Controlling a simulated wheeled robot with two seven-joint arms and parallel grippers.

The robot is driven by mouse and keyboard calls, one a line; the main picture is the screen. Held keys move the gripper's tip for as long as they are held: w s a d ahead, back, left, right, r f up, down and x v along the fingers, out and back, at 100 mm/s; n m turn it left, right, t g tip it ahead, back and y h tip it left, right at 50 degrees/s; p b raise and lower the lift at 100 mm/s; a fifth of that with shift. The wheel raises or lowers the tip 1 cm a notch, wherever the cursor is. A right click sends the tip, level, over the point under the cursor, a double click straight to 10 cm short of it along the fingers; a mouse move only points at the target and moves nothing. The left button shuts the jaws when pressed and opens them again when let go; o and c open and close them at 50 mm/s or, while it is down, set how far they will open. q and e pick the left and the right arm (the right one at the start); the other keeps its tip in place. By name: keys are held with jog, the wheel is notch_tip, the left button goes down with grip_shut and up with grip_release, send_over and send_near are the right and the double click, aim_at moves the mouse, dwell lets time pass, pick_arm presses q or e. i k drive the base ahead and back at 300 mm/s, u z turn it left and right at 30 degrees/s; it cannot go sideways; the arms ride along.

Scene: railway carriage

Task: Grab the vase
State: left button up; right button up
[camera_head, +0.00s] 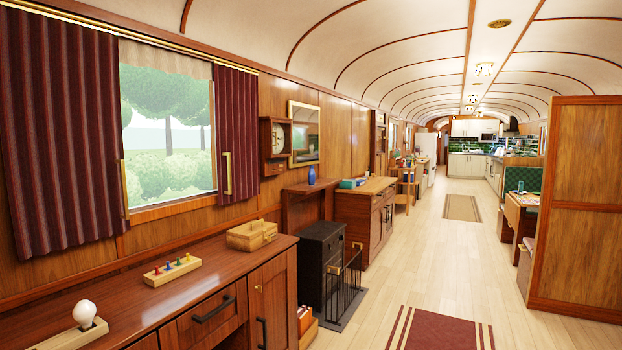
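A small blue vase (311,175) stands upright on the wooden mantel shelf (296,190) above the dark stove, left of the picture's middle. It looks clear of other objects on that shelf. Neither of my grippers shows in the head view, so I cannot see whether they are open or shut.
A long wooden sideboard (222,268) fills the near left, with a wooden box (252,236), a peg board (172,270) and a light bulb (85,313). A black stove (322,254) with a fire guard (345,283) stands below the mantel. The central floor (420,265) is clear.

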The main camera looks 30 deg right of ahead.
aim_at(311, 173)
jog(key=z, duration=0.9)
jog(key=i, duration=1.55)
jog(key=z, duration=1.3)
jog(key=i, duration=2.5)
jog(key=z, duration=0.2)
jog(key=i, duration=2.25)
jog(key=u, duration=0.75)
jog(key=i, duration=1)
jog(key=u, duration=1.75)
jog(key=i, duration=1)
jog(key=u, duration=0.8)
